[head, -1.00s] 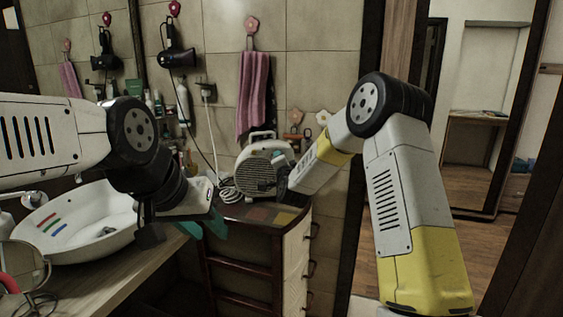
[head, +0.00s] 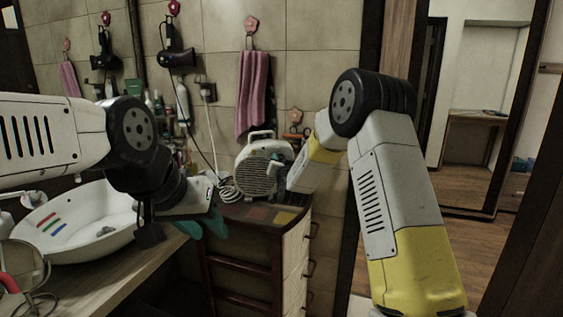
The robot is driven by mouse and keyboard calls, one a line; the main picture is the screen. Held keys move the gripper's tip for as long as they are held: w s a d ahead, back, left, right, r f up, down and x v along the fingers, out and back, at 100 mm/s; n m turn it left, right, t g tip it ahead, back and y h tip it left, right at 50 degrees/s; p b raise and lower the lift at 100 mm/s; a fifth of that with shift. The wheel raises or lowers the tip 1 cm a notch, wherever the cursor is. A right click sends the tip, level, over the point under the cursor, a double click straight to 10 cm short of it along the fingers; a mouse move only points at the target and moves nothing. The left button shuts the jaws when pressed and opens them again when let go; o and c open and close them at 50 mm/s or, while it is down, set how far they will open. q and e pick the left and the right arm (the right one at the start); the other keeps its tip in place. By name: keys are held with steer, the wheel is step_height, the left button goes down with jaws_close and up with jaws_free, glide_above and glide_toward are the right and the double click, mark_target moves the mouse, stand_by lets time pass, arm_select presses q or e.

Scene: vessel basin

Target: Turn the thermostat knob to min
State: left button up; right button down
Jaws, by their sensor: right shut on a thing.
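The white heater (head: 257,172) with a round front grille and a top handle stands on the dark-topped cabinet. The knob's setting cannot be read. My left gripper (head: 204,226) hangs over the counter edge between basin and cabinet, its teal fingers apart and empty, well away from the heater.
The cabinet (head: 300,240) has drawers on its right side. A white basin (head: 85,243) sits on the wooden counter at left. A coiled white cable (head: 229,190) lies beside the heater. A pink towel (head: 252,95) hangs above it, and a hair dryer (head: 178,57) hangs on the wall.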

steer(key=shift+f, duration=0.1)
stand_by(0.4)
steer(key=c, duration=1.1)
jaws_free()
steer(key=s, duration=0.2)
steer(key=s+d, duration=0.1)
steer(key=s, duration=0.4)
steer(key=shift+s+d, duration=0.15)
steer(key=shift+s, duration=0.2)
